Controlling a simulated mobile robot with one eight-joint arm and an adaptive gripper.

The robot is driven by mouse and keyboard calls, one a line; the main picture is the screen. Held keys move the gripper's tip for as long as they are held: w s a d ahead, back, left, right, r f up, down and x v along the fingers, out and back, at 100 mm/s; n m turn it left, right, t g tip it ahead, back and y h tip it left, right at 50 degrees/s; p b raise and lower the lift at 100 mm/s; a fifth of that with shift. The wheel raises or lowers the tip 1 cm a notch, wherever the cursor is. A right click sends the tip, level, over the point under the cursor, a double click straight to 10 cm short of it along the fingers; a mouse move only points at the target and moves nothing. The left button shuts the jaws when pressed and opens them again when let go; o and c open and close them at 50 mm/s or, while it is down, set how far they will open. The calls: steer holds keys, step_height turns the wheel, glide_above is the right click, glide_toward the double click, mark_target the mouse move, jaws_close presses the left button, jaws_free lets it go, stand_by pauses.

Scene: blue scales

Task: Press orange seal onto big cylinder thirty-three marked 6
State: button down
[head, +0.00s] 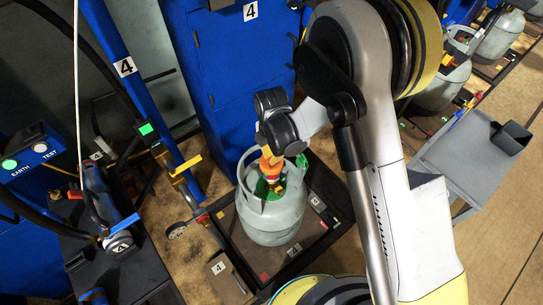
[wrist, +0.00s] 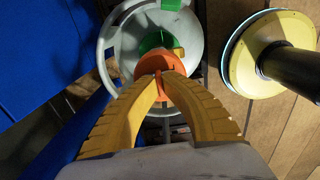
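A big grey-green gas cylinder (head: 272,218) with a ring collar stands upright on a dark platform (head: 335,232), with small cards marked 4 around it. I see no 6 on it. My gripper (head: 268,143) is above the collar opening. In the wrist view my gripper's yellow fingers (wrist: 161,82) are closed together on the orange seal (wrist: 148,63). The seal (head: 270,157) is over the cylinder's green valve (wrist: 155,40) and partly covers it. I cannot tell whether seal and valve touch. The cylinder top (wrist: 125,48) surrounds them in the wrist view.
A blue cabinet marked 4 (head: 235,75) stands behind the cylinder. A blue post (head: 130,75) and a black bench (head: 120,265) are at left. More cylinders (head: 440,85) stand at upper right. A grey table with a black tray (head: 510,137) is at right.

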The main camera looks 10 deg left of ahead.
steer(key=shift+f, duration=2.7)
steer(key=shift+f, duration=1.65)
steer(key=c, duration=1.5)
jaws_free()
steer(key=shift+c, duration=0.2)
steer(key=shift+r, duration=0.15)
step_height(320, 180, up, 12)
steer(key=shift+f, duration=0.1)
